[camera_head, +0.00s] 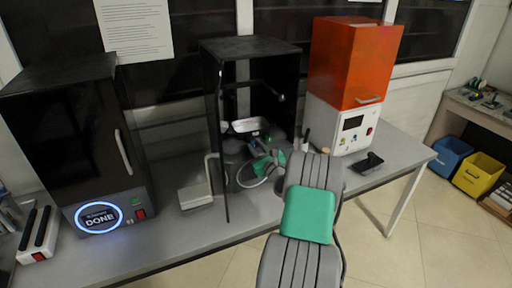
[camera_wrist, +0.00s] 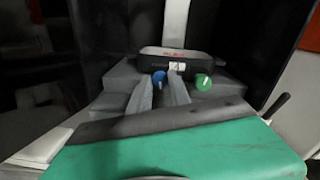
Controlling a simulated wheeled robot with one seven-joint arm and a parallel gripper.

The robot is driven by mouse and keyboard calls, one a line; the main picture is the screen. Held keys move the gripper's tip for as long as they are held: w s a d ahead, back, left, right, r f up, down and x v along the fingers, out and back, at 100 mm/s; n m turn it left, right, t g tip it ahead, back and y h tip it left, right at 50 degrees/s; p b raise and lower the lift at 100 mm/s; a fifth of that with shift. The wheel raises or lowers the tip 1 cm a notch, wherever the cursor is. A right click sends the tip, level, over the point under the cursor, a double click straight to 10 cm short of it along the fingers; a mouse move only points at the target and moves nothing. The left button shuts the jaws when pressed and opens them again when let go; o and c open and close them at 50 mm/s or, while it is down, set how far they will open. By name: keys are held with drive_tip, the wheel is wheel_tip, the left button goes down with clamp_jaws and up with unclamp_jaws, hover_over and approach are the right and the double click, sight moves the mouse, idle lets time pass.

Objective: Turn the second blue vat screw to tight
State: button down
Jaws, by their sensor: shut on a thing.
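The resin vat (camera_wrist: 192,72) is a dark tray with a pale rim, red lettering and a small white label, on a grey stepped base. A blue screw (camera_wrist: 158,76) sits at the front of the vat, between the tips of my gripper (camera_wrist: 160,84), which is shut on it. A green knob (camera_wrist: 203,82) with a white mark stands just right of it, outside the fingers. In the head view the vat (camera_head: 247,125) is inside the open black printer (camera_head: 249,47), with my gripper reaching in. No second blue screw can be told apart.
The printer's dark walls enclose my gripper on the sides. A closed black machine (camera_head: 80,130) with a lit DONE ring stands left. An orange-topped machine (camera_head: 355,60) stands right, with a small black object (camera_head: 368,162) before it. Part of the grey table (camera_head: 160,235) is clear.

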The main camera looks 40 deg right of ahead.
drive_tip(key=c, duration=1.2)
unclamp_jaws()
drive_tip(key=shift+c, duration=0.2)
drive_tip(key=b+v, duration=0.1)
drive_tip(key=v, duration=0.6)
drive_tip(key=shift+s+a+b, duration=0.2)
drive_tip(key=shift+s+b, duration=0.1)
drive_tip(key=shift+s, duration=0.1)
